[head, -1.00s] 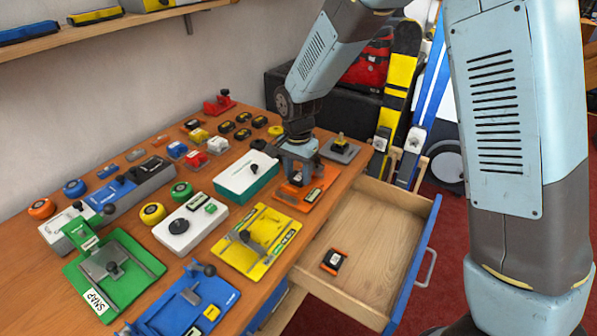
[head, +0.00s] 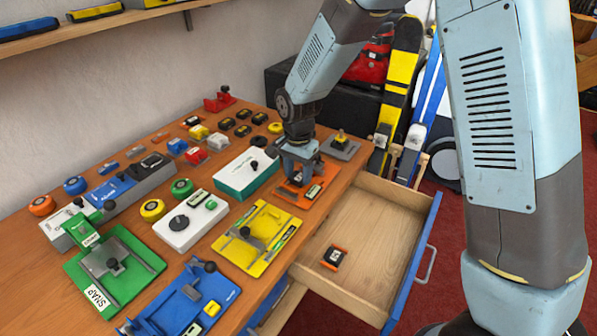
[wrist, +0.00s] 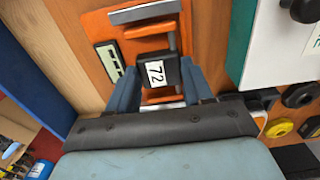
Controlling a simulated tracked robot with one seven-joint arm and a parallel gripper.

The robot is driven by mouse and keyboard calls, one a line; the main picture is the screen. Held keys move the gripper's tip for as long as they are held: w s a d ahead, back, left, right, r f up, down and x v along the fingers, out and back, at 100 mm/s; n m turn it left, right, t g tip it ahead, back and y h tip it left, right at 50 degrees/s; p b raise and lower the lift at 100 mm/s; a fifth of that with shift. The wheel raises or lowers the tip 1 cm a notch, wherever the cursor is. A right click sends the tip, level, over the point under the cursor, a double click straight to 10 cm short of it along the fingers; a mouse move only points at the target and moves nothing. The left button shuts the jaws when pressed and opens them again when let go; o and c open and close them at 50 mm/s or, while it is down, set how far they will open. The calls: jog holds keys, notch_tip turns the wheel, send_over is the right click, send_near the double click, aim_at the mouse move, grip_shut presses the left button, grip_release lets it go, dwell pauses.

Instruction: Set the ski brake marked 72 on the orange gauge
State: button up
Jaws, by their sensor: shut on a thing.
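The orange gauge (head: 289,198) lies on the bench near the drawer, under my gripper (head: 297,172). In the wrist view the orange gauge (wrist: 98,22) shows a small display on its left and a grey bar at its far end. The ski brake marked 72 (wrist: 157,74) is a black block with a white label. My gripper (wrist: 156,80) is shut on it, one finger on each side. The brake is over the orange plate; I cannot tell whether it touches the plate. In the head view the arm hides the brake.
An open drawer (head: 385,225) juts out at the right, with a black and orange block (head: 333,258) inside. A white and green box (head: 247,173) stands close left of the gauge. Yellow (head: 262,262), green (head: 80,268) and blue (head: 170,310) fixtures fill the front.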

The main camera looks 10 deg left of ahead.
jog(key=o, duration=1)
jog(key=shift+c, duration=1.3)
notch_tip(320, 180, up, 12)
jog(key=shift+f, duration=0.25)
